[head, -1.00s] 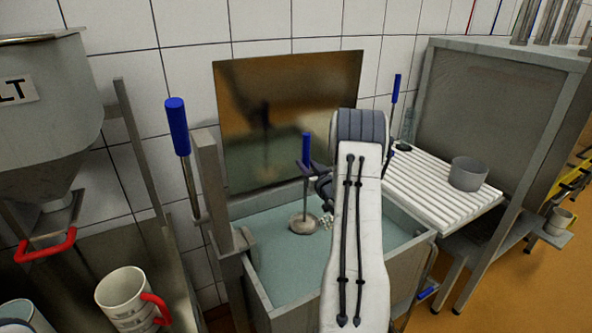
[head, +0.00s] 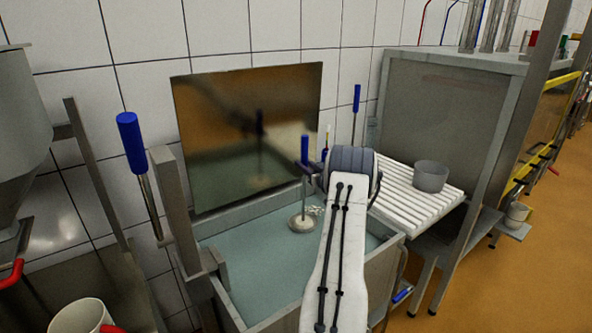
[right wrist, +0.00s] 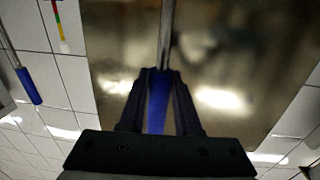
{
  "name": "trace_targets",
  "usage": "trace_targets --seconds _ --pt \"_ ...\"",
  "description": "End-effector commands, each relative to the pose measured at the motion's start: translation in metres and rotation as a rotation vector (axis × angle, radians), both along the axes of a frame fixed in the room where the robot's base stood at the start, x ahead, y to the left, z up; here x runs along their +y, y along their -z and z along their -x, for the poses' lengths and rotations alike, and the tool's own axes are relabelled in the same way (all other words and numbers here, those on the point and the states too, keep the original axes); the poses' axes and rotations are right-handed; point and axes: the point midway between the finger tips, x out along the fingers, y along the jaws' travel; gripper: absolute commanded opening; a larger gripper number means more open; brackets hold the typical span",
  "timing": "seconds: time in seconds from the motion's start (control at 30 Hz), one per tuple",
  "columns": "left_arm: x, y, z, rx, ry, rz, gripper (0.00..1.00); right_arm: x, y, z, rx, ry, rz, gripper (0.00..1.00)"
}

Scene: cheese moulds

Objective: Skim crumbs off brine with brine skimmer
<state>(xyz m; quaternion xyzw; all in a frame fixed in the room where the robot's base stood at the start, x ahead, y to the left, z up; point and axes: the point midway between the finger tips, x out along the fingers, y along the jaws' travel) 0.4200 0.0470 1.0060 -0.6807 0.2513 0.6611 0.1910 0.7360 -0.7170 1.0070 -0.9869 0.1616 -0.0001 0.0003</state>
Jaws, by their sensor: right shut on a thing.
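The brine skimmer has a blue handle (head: 304,148), a thin upright shaft and a round pale disc (head: 301,223). My right gripper (head: 313,172) is shut on its handle, and the blue handle (right wrist: 157,102) shows between the fingers in the right wrist view. The disc is at the greenish brine (head: 245,268) in the metal vat (head: 262,208); I cannot tell whether it touches the surface or is just under it. White crumbs (head: 316,210) lie close to the disc, at its right and behind. My forearm hides part of the brine. My left gripper is not in view.
A brown reflective panel (head: 215,130) stands behind the vat. A blue-handled tool (head: 132,143) leans at the vat's left, another (head: 356,98) stands behind. At right are a white slatted drainboard (head: 405,212) with a grey mould (head: 431,176) and a metal cabinet (head: 440,115).

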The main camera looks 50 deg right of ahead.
Motion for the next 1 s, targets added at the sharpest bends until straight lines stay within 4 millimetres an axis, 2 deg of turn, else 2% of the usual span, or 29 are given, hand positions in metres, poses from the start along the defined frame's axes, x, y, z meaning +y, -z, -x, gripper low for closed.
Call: trace_targets --seconds 0.13,0.53,0.6,0.87,1.0 --pt "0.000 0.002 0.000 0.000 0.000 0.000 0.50 -0.021 -0.001 0.005 -0.003 0.002 0.005 0.00" --pt "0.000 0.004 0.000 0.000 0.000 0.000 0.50 -0.048 -0.002 0.010 -0.003 0.002 0.005 0.00" --pt "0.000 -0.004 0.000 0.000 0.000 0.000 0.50 -0.047 -0.012 0.009 -0.003 0.000 0.004 0.00" --pt "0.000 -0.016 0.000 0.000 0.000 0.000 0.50 -0.046 -0.031 0.009 -0.002 0.000 0.003 0.00" --pt "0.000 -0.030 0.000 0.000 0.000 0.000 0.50 -0.046 -0.051 0.009 -0.002 0.000 0.004 0.00"
